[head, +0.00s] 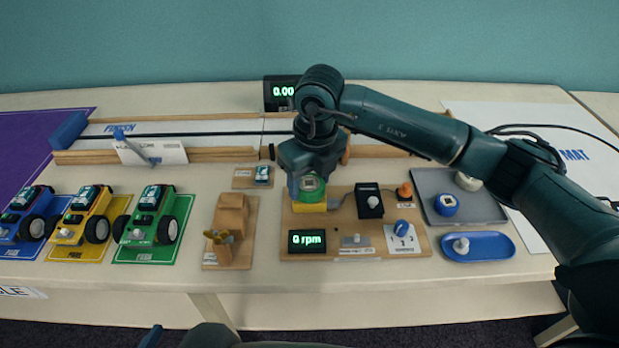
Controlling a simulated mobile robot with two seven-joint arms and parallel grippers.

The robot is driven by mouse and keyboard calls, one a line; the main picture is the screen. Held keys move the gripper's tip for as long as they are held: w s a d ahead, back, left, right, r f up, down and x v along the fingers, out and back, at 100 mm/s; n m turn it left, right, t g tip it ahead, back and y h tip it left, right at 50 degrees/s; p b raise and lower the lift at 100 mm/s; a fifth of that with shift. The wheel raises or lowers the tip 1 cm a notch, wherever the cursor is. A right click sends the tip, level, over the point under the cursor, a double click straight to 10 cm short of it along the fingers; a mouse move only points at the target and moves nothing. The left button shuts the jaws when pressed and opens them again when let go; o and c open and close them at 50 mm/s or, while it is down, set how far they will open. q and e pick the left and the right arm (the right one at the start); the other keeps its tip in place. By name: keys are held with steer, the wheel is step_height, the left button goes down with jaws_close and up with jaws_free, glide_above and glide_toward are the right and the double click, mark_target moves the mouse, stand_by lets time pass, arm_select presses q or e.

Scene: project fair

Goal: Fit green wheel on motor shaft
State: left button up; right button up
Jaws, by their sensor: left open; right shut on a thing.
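The green wheel (311,183), with a pale hub, is in my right gripper (309,187), which is shut on it. The wheel is directly above or at the yellow motor block (309,206) on the wooden test board (340,247). The motor shaft is hidden, so I cannot tell whether wheel and shaft touch. Of my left gripper (152,337), only a small part seems to show at the bottom edge, away from the wheel.
A black switch box (369,203), orange button (404,190) and rpm display (307,241) are on the board. A grey tray (485,211) holds a blue wheel (446,204). A blue tray (492,247) is nearer. A wooden stand (230,230) and several model cars (152,222) are left.

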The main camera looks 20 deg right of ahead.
steer(key=shift+f+b, duration=0.45)
steer(key=shift+f, duration=0.1)
stand_by(0.9)
steer(key=o, duration=1.4)
steer(key=shift+o, duration=0.2)
steer(key=shift+r+p, duration=2.25)
steer(key=shift+r, duration=1.65)
steer(key=shift+a+f, duration=0.1)
